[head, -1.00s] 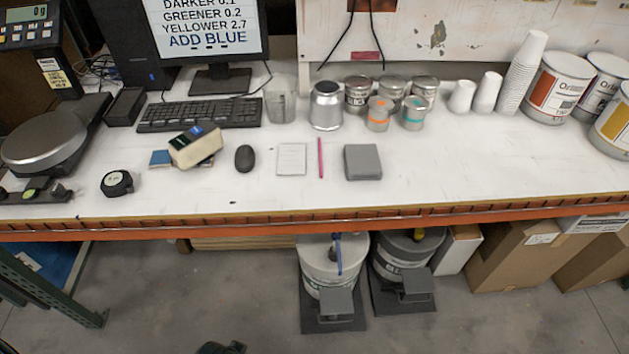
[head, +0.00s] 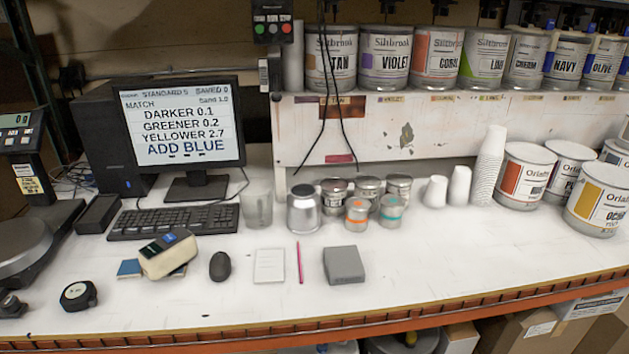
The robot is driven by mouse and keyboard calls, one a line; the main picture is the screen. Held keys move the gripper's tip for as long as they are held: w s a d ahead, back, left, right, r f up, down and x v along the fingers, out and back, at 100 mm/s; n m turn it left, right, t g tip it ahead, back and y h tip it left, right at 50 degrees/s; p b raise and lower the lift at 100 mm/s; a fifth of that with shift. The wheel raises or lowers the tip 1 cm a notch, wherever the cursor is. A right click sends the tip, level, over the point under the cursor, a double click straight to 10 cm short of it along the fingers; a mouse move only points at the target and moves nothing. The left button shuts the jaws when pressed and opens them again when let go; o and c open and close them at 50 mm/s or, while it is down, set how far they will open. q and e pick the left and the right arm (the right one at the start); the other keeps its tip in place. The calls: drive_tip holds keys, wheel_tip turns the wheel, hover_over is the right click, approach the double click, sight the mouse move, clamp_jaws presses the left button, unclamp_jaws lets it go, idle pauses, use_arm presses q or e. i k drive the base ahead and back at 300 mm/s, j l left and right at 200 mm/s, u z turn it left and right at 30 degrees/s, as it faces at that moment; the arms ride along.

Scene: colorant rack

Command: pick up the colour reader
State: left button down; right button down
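The colour reader looks to be the cream handheld device (head: 170,255) with a dark and blue screen end. It lies tilted on the left half of the bench, on or against a blue card (head: 130,268) and a dark flat item partly hidden under it. Neither of my grippers is in view, so nothing of mine touches it.
A black mouse (head: 220,266) lies just right of the reader, a keyboard (head: 174,222) behind it, and a round black puck-like item (head: 79,295) front left. A white pad (head: 269,266), pink pencil (head: 299,263) and grey block (head: 343,265) lie further right. Bench front is clear.

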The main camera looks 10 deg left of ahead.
sight(159, 258)
drive_tip(key=i+j, duration=0.1)
drive_tip(key=j, duration=0.5)
drive_tip(key=i+j, duration=0.1)
drive_tip(key=j, duration=0.5)
drive_tip(key=i+j, duration=0.1)
drive_tip(key=j, duration=0.5)
drive_tip(key=i+j, duration=0.1)
drive_tip(key=j, duration=0.5)
drive_tip(key=i, duration=0.5)
drive_tip(key=l+z, duration=0.05)
